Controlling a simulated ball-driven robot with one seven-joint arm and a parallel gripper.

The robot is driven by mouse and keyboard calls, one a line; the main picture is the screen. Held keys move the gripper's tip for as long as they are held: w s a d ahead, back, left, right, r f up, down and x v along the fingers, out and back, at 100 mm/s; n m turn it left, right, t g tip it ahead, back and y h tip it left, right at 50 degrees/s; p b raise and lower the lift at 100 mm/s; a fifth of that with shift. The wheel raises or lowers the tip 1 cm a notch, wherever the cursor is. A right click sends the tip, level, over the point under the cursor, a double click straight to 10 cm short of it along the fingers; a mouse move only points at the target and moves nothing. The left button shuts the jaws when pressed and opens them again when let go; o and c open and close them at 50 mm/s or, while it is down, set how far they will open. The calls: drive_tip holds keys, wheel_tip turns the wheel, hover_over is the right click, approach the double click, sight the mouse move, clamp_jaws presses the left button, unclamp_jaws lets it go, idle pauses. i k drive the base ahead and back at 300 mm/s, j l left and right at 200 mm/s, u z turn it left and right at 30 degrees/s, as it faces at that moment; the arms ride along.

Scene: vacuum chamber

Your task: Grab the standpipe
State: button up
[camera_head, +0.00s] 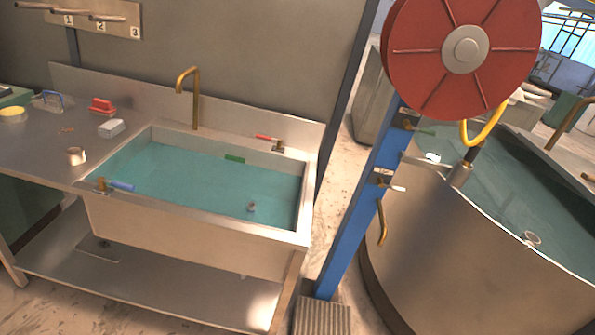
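No part is plainly recognisable as the standpipe. A small grey round piece (251,206) shows at the water in the steel sink (200,222), near its front right; it may be the top of a pipe, but its lower part is hidden. A similar ring-shaped piece (531,239) shows at the near inside edge of the round steel tank (470,265). A short metal cylinder (76,156) stands on the counter left of the sink. My gripper is not in view.
A blue post (362,200) carrying a red hose reel (463,50) stands between sink and tank. A brass spout (190,95) rises behind the sink. A blue-handled valve (118,185) is at the front left rim. A grey grate (322,317) lies by the post.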

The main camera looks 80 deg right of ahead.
sight(251, 207)
drive_tip(key=z, duration=1.65)
